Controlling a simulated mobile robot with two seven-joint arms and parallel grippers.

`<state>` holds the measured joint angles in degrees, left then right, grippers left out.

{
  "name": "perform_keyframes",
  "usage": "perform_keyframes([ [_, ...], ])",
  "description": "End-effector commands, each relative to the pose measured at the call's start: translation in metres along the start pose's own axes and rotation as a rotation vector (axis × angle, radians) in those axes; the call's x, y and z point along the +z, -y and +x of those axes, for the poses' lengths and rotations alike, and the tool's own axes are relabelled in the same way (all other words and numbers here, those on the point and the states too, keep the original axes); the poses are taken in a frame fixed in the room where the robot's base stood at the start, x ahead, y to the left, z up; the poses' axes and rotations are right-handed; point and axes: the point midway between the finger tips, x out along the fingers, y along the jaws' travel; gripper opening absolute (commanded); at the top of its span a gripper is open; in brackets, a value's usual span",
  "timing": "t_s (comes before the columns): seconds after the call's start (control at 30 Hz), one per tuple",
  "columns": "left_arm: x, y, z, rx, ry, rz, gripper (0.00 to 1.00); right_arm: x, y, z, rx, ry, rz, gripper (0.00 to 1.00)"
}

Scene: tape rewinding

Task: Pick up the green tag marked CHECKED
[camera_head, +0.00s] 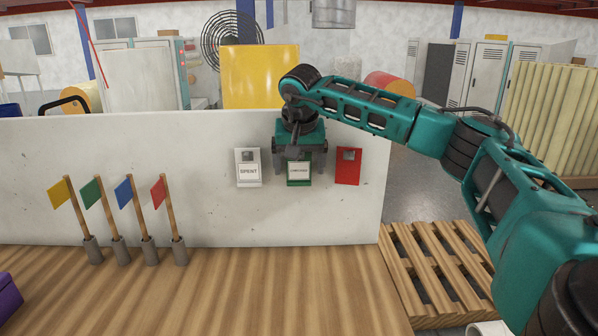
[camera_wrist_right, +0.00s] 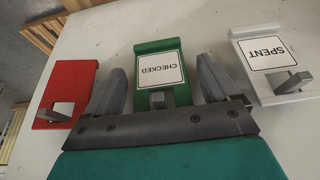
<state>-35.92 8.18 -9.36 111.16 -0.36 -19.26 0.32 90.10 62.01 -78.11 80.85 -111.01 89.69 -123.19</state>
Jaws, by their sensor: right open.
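The green tag marked CHECKED (camera_head: 299,174) hangs on the white upright panel, between the white tag marked SPENT (camera_head: 248,168) and a red tag (camera_head: 348,167). My right gripper (camera_head: 300,166) is at the green tag, with one finger on each side of it. In the right wrist view, the green tag (camera_wrist_right: 160,80) shows between the open fingers of my right gripper (camera_wrist_right: 168,88), with a visible gap on both sides. The gripper's crossbar hides one end of the tag. The left gripper is not in view.
The white panel (camera_head: 130,165) rises behind the wooden tabletop (camera_head: 270,285). Four-coloured flags, including a green flag (camera_head: 92,192), stand at the left. A wooden pallet (camera_head: 437,262) lies at the right. The tabletop below the tags is clear.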

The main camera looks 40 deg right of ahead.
Motion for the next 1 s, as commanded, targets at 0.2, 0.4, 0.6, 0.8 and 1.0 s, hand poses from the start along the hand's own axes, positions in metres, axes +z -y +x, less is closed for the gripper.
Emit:
perform_keyframes([
  [0.2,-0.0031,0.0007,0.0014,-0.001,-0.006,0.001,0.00,0.0001,0.0002,-0.0003,0.000,0.000,0.000,0.72],
  [0.4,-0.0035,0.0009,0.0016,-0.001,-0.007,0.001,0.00,0.0002,0.0002,-0.0005,0.000,0.001,0.000,0.53],
  [0.6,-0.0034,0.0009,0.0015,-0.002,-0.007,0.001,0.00,0.0001,0.0002,-0.0006,0.000,0.000,0.000,0.34],
  [0.8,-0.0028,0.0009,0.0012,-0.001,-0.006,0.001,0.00,0.0000,0.0002,-0.0007,0.000,0.000,0.000,0.34],
  [1.0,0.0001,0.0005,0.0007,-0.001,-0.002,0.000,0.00,-0.0024,0.0006,-0.0066,0.000,0.000,0.000,0.34],
])
